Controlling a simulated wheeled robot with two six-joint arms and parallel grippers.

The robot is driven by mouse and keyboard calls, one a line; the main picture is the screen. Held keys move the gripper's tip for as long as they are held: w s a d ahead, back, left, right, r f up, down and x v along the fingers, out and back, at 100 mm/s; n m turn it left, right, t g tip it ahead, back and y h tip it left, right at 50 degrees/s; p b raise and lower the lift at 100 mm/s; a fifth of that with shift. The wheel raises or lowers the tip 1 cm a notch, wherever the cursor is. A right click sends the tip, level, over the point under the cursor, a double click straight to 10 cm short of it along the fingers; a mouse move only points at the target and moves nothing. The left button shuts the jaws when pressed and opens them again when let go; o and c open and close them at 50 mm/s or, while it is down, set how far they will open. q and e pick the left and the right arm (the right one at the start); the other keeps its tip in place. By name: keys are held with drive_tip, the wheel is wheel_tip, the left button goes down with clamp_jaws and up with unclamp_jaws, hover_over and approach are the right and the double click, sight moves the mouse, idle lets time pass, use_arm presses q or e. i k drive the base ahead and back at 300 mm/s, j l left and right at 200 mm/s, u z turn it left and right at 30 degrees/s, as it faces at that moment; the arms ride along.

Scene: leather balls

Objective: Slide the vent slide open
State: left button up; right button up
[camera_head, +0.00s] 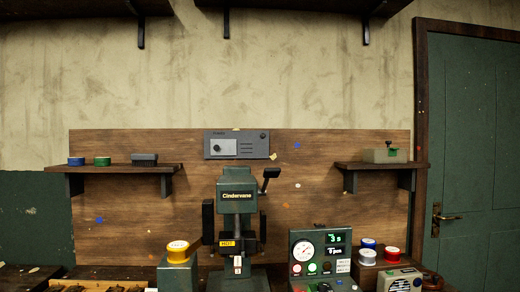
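A grey panel (236,144) is mounted at the top middle of the wooden backboard. It has a pale rectangular plate with a dark round knob (217,148) at its left, dark slots (246,147) beside the plate, and a small dark knob near its right end. This panel looks like the vent; how far its slide stands open is too small to tell. Neither of my grippers is in view.
A green press marked Cindervane (237,210) stands below the panel, its lever (270,175) rising at its right. A gauge box (320,250) and colored spools stand right. Shelves (112,168) flank the backboard. The wall between panel and press is clear.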

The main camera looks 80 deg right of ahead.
sight(219, 147)
drive_tip(key=z, duration=2.35)
